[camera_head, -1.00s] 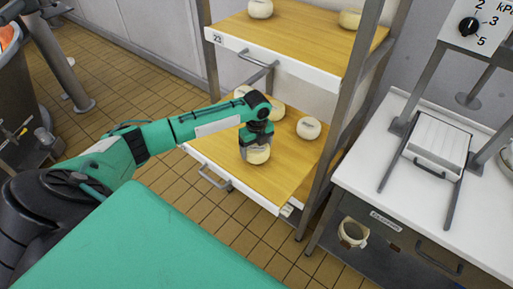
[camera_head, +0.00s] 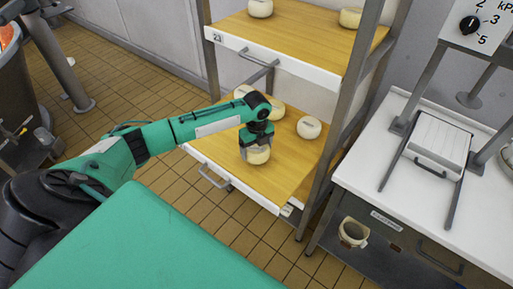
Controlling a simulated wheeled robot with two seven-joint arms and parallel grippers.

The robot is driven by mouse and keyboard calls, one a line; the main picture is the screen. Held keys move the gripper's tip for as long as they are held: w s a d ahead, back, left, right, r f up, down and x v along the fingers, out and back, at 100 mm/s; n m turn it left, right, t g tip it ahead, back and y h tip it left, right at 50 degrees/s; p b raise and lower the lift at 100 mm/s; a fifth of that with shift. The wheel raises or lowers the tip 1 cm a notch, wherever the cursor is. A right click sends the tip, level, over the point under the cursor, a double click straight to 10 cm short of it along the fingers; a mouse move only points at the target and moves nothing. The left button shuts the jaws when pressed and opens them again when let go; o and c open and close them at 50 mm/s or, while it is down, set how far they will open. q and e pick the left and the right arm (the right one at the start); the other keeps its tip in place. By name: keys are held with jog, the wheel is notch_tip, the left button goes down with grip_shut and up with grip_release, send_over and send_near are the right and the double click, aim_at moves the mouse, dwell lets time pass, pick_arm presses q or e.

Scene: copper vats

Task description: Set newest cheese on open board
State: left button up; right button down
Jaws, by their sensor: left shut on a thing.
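My left gripper (camera_head: 257,146) reaches over the lower wooden board (camera_head: 283,179) of the rack and is shut on a pale round cheese (camera_head: 258,156). This cheese is at the front of the board; I cannot tell whether it touches the wood. Behind it on the same board are more cheeses, one at the right (camera_head: 309,127) and one partly hidden behind my gripper (camera_head: 277,109). Another cheese (camera_head: 243,91) shows at the back left. The upper board (camera_head: 300,38) carries two cheeses, one left (camera_head: 260,8) and one right (camera_head: 350,17). My right gripper is not in view.
Metal rack posts (camera_head: 348,110) stand right of the boards. A white counter (camera_head: 385,165) with a press (camera_head: 437,145) and dial is at the right. A cup-like container (camera_head: 353,233) hangs below it. Tiled floor (camera_head: 175,185) lies open at the left.

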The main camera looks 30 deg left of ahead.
pick_arm(q)
jog(key=shift+f, duration=0.25)
jog(key=shift+f, duration=0.4)
dwell(0.3)
jog(key=o, duration=1.1)
jog(key=shift+o, duration=0.2)
notch_tip(320, 180, up, 7)
jog(key=p, duration=0.7)
